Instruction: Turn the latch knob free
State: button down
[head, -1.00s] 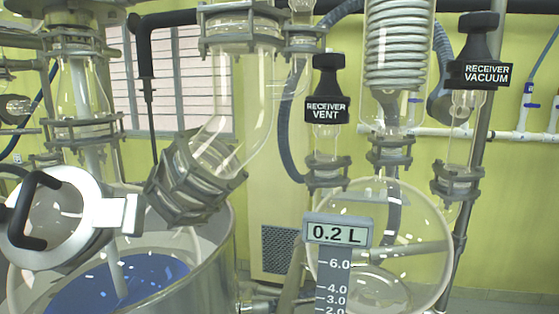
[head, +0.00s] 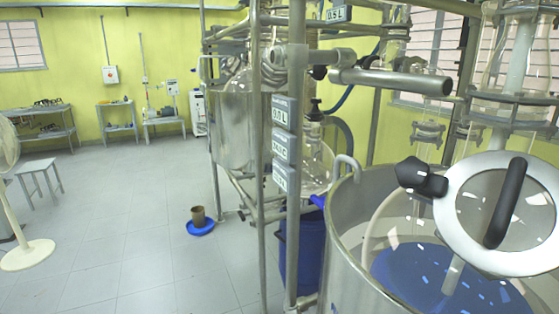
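A round glass hatch with a white rim (head: 449,222) sits over the large steel vessel (head: 345,250) at the right of the head view. A black bar handle (head: 505,203) crosses the hatch. A black knob (head: 420,177) sits at the upper left of the rim and looks like the latch knob. The hatch appears closed; I cannot tell whether the knob is tight or loose. My gripper is not in view.
A steel frame with grey label plates (head: 281,112) and another glass reactor stands left of the vessel. A blue drum (head: 300,255) is behind its post. A small pot on a blue dish (head: 200,222) sits on the floor. The tiled floor at left is mostly open.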

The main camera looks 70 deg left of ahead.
aim_at(411, 173)
jog(key=u, duration=1.5)
jog(key=i, duration=0.5)
jog(key=k, duration=1)
jog(key=u, duration=1.8)
jog(key=i, duration=1.3)
jog(key=z, duration=2.15)
